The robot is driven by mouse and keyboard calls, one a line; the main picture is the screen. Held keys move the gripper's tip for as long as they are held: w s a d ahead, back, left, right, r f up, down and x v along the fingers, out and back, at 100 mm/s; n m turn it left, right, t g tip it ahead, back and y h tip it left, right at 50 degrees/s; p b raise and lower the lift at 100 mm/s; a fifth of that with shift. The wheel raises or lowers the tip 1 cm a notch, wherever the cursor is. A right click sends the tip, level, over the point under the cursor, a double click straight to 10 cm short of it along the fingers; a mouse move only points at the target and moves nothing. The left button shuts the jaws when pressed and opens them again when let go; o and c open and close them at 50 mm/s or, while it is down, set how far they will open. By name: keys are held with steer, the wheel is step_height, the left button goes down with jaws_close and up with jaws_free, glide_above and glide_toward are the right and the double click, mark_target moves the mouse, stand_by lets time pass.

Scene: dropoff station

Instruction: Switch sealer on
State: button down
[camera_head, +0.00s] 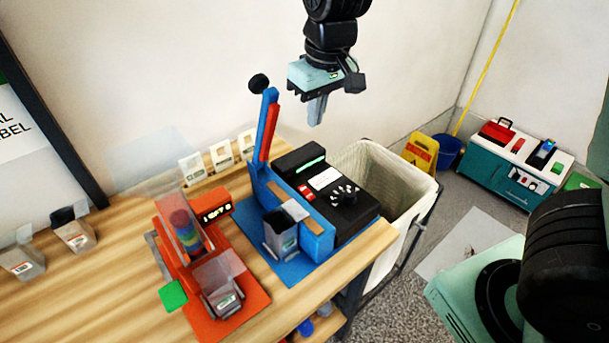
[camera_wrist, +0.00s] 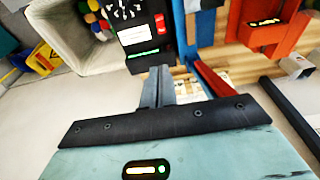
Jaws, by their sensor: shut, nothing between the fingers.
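The sealer (camera_head: 318,236) is a blue press with a raised blue-and-red lever (camera_head: 267,130) and a black control box (camera_head: 352,212), standing on the table's right end. The wrist view also shows the red switch (camera_wrist: 160,23) and the green strip (camera_wrist: 143,55). I cannot tell the switch's position. My gripper (camera_head: 315,121) is shut and empty, hanging above the back of the box, apart from it. Its fingers (camera_wrist: 158,70) point toward the box in the wrist view.
An orange device (camera_head: 215,300) with a green button stands left of the sealer. A grey pouch (camera_head: 281,236) stands at the sealer's front. The lever rises left of my gripper. A cream bin (camera_head: 385,180) stands right of the table (camera_head: 115,280). A wall is behind.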

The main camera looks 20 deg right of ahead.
mark_target(303, 184)
steer(key=w+f, duration=0.1)
steer(key=f, duration=0.5)
steer(key=w+f+p, duration=0.1)
steer(key=f, duration=0.5)
steer(key=w+a+f, duration=0.1)
steer(key=f, duration=0.5)
steer(key=shift+f, duration=0.4)
